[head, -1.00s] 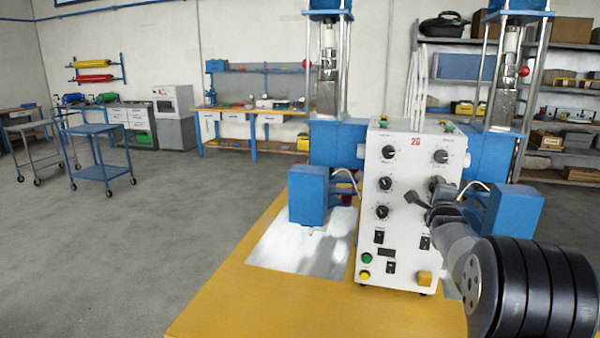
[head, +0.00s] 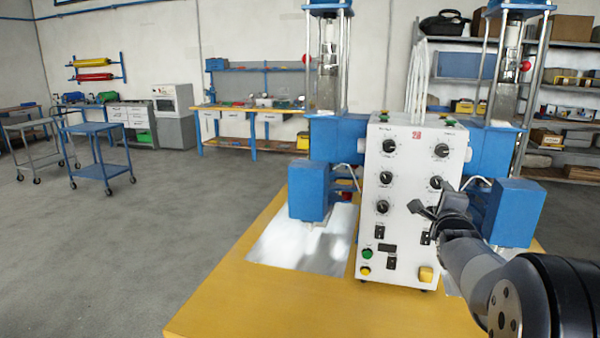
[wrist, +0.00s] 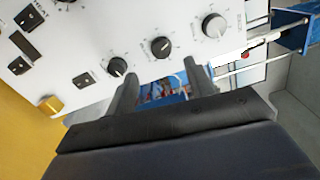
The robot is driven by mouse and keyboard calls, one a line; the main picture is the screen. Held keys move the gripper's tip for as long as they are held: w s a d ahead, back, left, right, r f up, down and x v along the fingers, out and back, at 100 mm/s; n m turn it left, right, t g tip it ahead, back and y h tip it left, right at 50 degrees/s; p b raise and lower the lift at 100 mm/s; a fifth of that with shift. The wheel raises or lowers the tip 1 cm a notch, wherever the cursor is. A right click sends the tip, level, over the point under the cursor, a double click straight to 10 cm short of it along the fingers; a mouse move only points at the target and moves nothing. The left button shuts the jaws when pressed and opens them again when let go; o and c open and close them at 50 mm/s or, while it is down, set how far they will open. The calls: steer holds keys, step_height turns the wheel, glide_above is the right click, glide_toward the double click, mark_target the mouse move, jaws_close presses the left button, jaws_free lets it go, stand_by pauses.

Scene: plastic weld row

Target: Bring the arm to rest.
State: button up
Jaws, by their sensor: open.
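My gripper (head: 432,212) is in front of the lower right part of the white control panel (head: 402,238) in the head view. In the wrist view my gripper (wrist: 158,92) shows two dark fingers standing apart with nothing between them. The panel (wrist: 128,32) lies beyond the fingers, with several black knobs. I cannot tell from these views how wide the space between fingers and panel is. My arm reaches in from the lower right of the head view.
The panel stands on a yellow table (head: 235,305) between two blue weld heads (head: 308,192) (head: 515,212). A metal plate (head: 300,243) lies at its left. A blue cart (head: 105,160) stands on the open grey floor at the left. Shelves (head: 565,150) stand behind at the right.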

mark_target(436, 185)
steer(key=p+x, duration=0.1)
steer(key=x, duration=0.7)
steer(key=shift+p, duration=0.3)
steer(key=shift+w+n, duration=0.2)
steer(key=shift+n, duration=0.1)
steer(key=shift+s+n, duration=0.15)
steer(key=shift+n, duration=0.65)
steer(key=n, duration=0.3)
steer(key=shift+n, duration=0.4)
steer(key=n, duration=0.3)
steer(key=n+p, duration=0.3)
steer(key=n, duration=0.3)
steer(key=shift+d+p, duration=0.1)
steer(key=shift+p, duration=0.25)
steer(key=shift+f+n+p, duration=0.1)
steer(key=shift+n+p, duration=0.25)
steer(key=shift+n, duration=0.15)
